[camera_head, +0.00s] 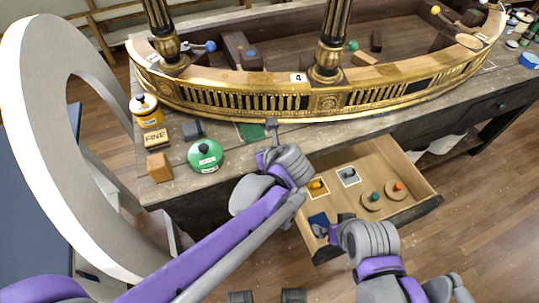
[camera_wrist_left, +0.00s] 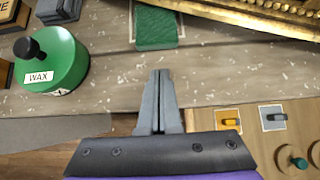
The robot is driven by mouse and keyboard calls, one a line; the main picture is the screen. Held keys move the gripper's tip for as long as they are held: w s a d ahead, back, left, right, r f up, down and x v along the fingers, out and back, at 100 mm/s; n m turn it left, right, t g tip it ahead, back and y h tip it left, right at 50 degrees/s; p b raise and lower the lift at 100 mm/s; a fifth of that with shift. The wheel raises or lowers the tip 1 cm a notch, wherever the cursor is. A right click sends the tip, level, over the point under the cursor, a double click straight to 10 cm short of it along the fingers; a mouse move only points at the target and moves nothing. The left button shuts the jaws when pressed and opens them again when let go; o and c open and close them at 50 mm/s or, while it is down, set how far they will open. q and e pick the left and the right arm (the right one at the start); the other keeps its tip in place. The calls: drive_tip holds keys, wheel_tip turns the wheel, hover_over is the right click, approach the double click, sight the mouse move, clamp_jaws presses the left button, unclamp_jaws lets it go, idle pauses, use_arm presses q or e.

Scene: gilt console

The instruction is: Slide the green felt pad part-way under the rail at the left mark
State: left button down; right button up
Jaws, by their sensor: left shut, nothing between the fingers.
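The green felt pad (camera_head: 252,131) lies flat on the grey wooden top, close to the front of the gilt rail (camera_head: 222,103).
A green WAX tin (camera_head: 205,155), a wooden block (camera_head: 159,167), a FINE block (camera_head: 156,139), a dark grey block (camera_head: 193,130) and a yellow jar (camera_head: 146,110) stand left of the pad. The open drawer (camera_head: 415,185) holds small knobbed pieces.

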sight(255, 134)
use_arm(q)
drive_tip(key=shift+w+a+r, duration=0.1)
drive_tip(key=shift+w+a, duration=0.15)
drive_tip(key=shift+w, duration=0.5)
drive_tip(key=shift+w+a, duration=0.25)
drive_tip(key=shift+w, duration=0.45)
drive_tip(key=w, duration=0.1)
drive_tip(key=w+a, duration=0.1)
drive_tip(key=w, duration=0.1)
drive_tip(key=shift+w, duration=0.2)
drive_tip(key=shift+s, duration=0.15)
